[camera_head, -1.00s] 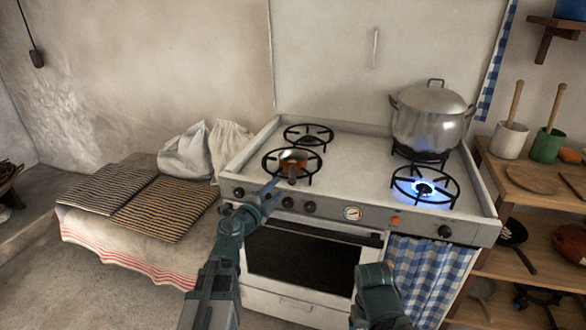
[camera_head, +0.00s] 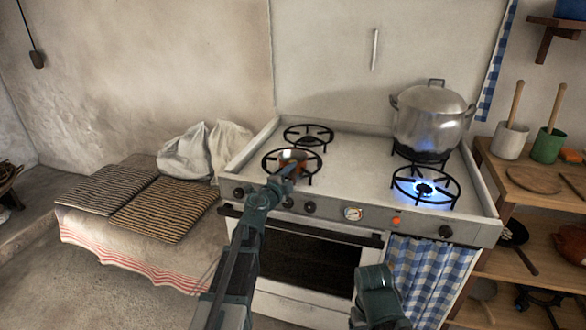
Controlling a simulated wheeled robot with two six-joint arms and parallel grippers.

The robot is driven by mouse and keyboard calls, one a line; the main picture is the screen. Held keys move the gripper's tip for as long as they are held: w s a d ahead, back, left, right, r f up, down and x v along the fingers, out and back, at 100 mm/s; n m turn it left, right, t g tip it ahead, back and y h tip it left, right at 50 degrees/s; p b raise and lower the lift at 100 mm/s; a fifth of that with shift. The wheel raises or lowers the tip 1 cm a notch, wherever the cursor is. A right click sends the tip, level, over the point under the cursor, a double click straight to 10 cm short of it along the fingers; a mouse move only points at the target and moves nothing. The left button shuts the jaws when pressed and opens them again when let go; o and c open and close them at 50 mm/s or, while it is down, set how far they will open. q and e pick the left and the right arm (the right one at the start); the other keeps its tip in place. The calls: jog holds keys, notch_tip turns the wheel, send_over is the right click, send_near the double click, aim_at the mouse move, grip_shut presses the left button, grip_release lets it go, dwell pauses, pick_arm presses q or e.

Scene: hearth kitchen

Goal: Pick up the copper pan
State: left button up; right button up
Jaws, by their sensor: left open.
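A large lidded metal pot (camera_head: 428,122) stands on the back right burner. The front right burner (camera_head: 425,188) has a blue flame. The back left burner (camera_head: 308,135) is empty. A bench with striped mats (camera_head: 165,208) is at left, and wooden shelves (camera_head: 525,245) are at right.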

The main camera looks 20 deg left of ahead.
pick_arm(q)
grip_shut()
dwell(1.4)
